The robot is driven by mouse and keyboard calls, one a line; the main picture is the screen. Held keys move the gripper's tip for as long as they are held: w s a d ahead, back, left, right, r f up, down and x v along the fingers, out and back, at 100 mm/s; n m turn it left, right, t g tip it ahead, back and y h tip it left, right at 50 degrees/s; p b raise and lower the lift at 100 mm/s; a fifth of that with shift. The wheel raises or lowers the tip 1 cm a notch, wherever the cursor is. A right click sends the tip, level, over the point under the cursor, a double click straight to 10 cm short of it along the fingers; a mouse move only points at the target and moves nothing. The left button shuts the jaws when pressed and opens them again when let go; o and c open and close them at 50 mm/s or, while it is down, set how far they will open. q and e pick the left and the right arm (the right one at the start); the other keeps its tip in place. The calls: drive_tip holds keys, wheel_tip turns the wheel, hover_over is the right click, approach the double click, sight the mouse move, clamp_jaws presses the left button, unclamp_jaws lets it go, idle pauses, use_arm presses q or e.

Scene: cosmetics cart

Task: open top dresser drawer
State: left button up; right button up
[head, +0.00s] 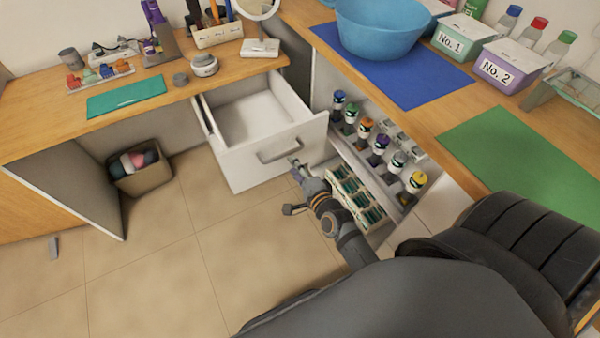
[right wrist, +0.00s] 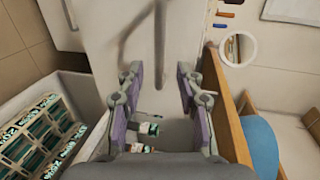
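The top dresser drawer (head: 262,150) is white and stands pulled out from under the wooden counter, its empty inside showing in the head view. Its bar handle (head: 280,152) is on the front panel. My right gripper (head: 296,163) is at the right end of this handle. In the right wrist view, the fingers of my right gripper (right wrist: 159,75) are spread apart. The handle (right wrist: 160,40) runs upright in that picture, between the fingertips, with gaps on both sides. How deep it sits between them is unclear. My left gripper is not in view.
An open rack with several capped bottles (head: 366,126) and a box of green-labelled packs (head: 355,195) stand right of the drawer. A basket of yarn (head: 140,165) is under the counter at left.

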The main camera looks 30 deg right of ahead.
drive_tip(key=v, duration=0.3)
drive_tip(key=shift+s+r, duration=0.15)
drive_tip(key=shift+s, duration=0.2)
